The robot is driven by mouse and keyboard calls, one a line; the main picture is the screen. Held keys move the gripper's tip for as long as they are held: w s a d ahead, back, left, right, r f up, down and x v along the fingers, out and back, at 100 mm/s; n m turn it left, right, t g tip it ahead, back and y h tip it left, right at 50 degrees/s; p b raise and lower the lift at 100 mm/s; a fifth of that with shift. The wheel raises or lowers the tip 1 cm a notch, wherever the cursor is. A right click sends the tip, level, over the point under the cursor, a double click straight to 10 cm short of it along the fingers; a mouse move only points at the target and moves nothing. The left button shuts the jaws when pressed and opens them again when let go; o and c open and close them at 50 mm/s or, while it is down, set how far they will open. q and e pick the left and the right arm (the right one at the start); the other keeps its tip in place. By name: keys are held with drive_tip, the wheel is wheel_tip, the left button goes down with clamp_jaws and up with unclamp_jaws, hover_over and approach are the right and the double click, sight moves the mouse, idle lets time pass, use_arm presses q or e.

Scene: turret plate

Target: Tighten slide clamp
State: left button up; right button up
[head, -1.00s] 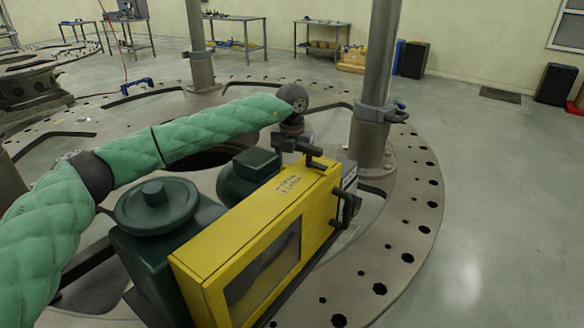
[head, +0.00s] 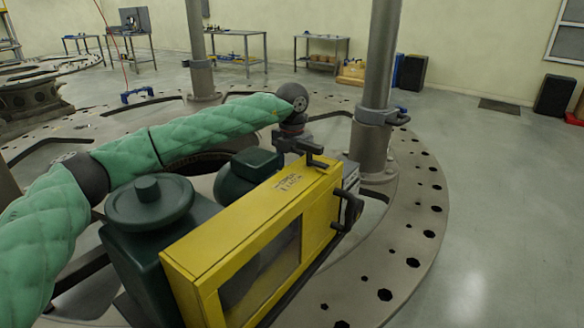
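A grey slide clamp (head: 378,117) sits around the right-hand upright post (head: 377,70), with a dark handle at its right and a small red part behind it. How tight it is cannot be seen. My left arm, in a green padded sleeve, reaches in from the left. My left gripper (head: 308,151) is at the far top edge of a yellow box-shaped machine (head: 270,205), left of the post and apart from the clamp. Its fingers are small and partly merge with dark fittings there, so whether they grip is unclear. My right gripper is out of view.
The yellow machine, with dark green tanks (head: 150,203), fills the near middle. The round turret plate (head: 415,215) has holes along its rim. Another post (head: 200,60) stands behind. Work tables (head: 322,42) and black boxes (head: 553,88) line the back. Floor at right is clear.

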use_arm(q)
drive_tip(key=shift+r, duration=0.1)
drive_tip(key=o, duration=1)
wheel_tip(320, 180, up, 4)
drive_tip(key=shift+f+b, duration=0.1)
drive_tip(key=shift+b, duration=0.4)
wheel_tip(320, 180, up, 3)
drive_tip(key=shift+r, duration=0.1)
drive_tip(key=shift+r+b, duration=0.2)
drive_tip(key=shift+b, duration=0.1)
drive_tip(key=shift+r, duration=0.1)
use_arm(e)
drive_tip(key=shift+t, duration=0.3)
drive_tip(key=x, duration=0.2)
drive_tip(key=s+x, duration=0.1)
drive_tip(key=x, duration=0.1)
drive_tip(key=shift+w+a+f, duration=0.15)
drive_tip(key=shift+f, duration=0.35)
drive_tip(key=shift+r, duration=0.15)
